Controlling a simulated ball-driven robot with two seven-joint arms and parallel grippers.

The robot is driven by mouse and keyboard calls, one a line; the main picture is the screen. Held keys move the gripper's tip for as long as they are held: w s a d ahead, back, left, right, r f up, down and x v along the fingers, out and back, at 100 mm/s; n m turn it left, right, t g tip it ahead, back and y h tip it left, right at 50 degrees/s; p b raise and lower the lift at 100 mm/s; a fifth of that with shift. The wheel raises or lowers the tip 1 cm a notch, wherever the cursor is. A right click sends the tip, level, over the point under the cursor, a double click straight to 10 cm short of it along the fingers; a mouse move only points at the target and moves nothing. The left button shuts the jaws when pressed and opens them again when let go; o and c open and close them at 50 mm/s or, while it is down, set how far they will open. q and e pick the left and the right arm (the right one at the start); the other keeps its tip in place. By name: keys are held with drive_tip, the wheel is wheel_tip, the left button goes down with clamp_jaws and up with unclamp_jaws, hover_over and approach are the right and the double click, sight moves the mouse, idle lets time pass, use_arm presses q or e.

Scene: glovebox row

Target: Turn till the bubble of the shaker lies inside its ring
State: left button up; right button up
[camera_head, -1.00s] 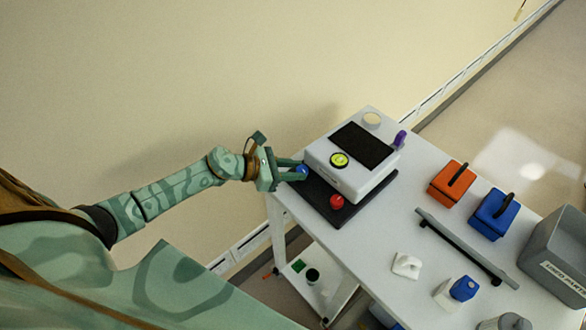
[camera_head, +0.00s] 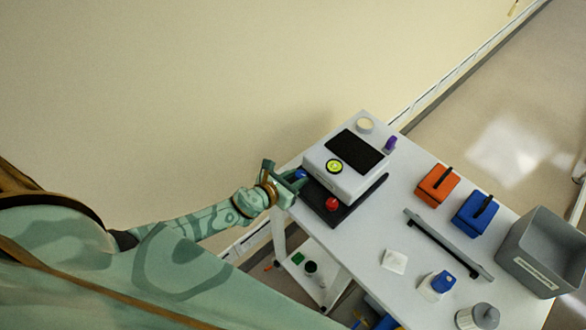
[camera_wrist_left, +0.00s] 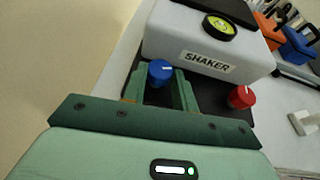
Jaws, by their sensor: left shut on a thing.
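The shaker (camera_head: 347,184) is a white box with a dark top plate, standing on a black base on the white table; its label reads SHAKER in the left wrist view (camera_wrist_left: 208,64). Its round yellow-green bubble level (camera_head: 334,167) also shows in the left wrist view (camera_wrist_left: 219,25), but the bubble's place against the ring is too small to tell. A blue knob (camera_wrist_left: 160,72) and a red knob (camera_wrist_left: 241,97) sit at the base's near corners. My left gripper (camera_head: 296,180) is shut on the blue knob, fingers on either side. My right gripper is out of view.
An orange case (camera_head: 437,187), a blue case (camera_head: 474,213), a grey bar (camera_head: 440,243) and a grey bin (camera_head: 545,255) stand to the right. A purple object (camera_head: 390,144) is behind the shaker. A beige wall is behind my left arm.

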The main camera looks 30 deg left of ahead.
use_arm(q)
drive_tip(key=shift+d+r+n+y+p, duration=0.1)
drive_tip(key=shift+d+n+y+p, duration=0.15)
drive_tip(key=shift+n+y, duration=0.25)
drive_tip(key=shift+d+r+n+y+p, duration=0.1)
drive_tip(key=shift+n+y+p, duration=0.2)
drive_tip(key=shift+n+y, duration=0.2)
drive_tip(key=shift+d+f+n+y, duration=0.15)
drive_tip(key=shift+d+n+y, duration=0.05)
drive_tip(key=shift+n+y, duration=0.8)
drive_tip(key=shift+d+n+y, duration=0.1)
drive_tip(key=shift+n+y, duration=0.5)
drive_tip(key=shift+y, duration=0.4)
drive_tip(key=shift+w+d+n+y, duration=0.1)
drive_tip(key=shift+d+n+y, duration=0.1)
drive_tip(key=shift+n+y, duration=1)
drive_tip(key=shift+g+y, duration=0.3)
drive_tip(key=o, duration=1)
